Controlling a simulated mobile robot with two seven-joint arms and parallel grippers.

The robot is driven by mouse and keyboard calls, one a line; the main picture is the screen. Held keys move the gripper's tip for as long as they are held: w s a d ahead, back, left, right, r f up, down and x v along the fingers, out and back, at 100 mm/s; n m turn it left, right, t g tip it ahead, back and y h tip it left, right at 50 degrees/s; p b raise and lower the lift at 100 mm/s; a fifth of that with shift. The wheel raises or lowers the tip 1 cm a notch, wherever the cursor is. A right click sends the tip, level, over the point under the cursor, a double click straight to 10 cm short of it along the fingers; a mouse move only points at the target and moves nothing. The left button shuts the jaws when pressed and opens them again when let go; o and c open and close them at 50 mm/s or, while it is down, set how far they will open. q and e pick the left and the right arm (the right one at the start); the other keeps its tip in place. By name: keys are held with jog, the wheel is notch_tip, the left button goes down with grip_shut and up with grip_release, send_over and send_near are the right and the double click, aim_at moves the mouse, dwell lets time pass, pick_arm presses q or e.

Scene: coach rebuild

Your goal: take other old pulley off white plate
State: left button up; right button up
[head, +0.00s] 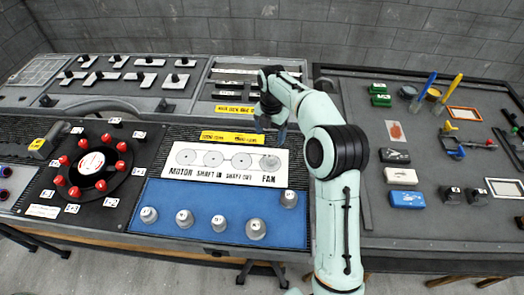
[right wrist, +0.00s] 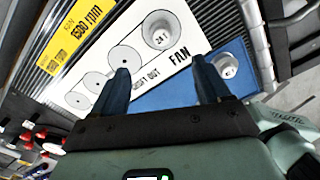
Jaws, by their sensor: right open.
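The white plate (head: 180,171) lies flat, printed MOTOR, SHAFT IN, SHAFT OUT and FAN, with a row of linked circles. One grey pulley (head: 271,163) sits at its FAN end. It also shows in the right wrist view (right wrist: 160,31), marked what looks like 24 T. The other circles look bare. My right gripper (head: 270,127) is over the back of the plate's right end. In the right wrist view its two blue fingers (right wrist: 160,68) are apart, with nothing between them. The pulley is beyond the fingertips, not touching. My left gripper is not in view.
A blue mat (head: 170,195) in front of the plate holds several grey pulleys, one (head: 289,198) close to the plate's FAN end. A black round fixture with red knobs (head: 92,166) stands at left. Yellow labels (head: 228,137) lie behind the plate. Tools and small boxes fill the right bench.

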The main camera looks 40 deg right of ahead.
send_over(271, 156)
jog(key=f, duration=0.7)
jog(key=shift+s+a+f+b, duration=0.15)
jog(key=shift+s+a+b, duration=0.05)
jog(key=shift+s+b, duration=0.2)
jog(key=f, duration=0.4)
jog(key=w+f, duration=0.1)
jog(key=shift+d+f, duration=0.15)
jog(key=shift+f, duration=0.25)
jog(key=shift+s+r, duration=0.1)
jog(key=c, duration=1.2)
